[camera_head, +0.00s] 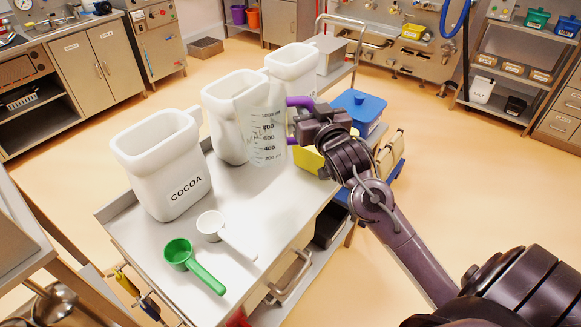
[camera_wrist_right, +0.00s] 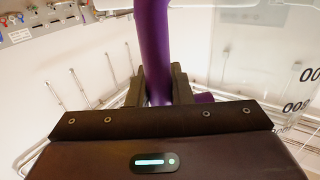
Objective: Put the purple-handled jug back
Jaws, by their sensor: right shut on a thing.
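The jug (camera_head: 266,125) is clear with printed volume marks and a purple handle (camera_head: 299,102). My right gripper (camera_head: 303,127) is shut on the purple handle in the head view. In the right wrist view the purple handle (camera_wrist_right: 153,60) runs between the two fingers (camera_wrist_right: 158,88), and part of the clear jug wall with its marks (camera_wrist_right: 285,80) shows at the right. The jug looks upright, in front of the middle white container; I cannot tell whether its base touches the cart top. My left gripper is not in view.
A white COCOA container (camera_head: 165,165), a middle white container (camera_head: 225,100) and a far one (camera_head: 293,68) stand in a row on the metal cart (camera_head: 285,215). A green scoop (camera_head: 195,265) and a white scoop (camera_head: 222,230) lie near its front. A blue-lidded box (camera_head: 358,105) is beyond my gripper.

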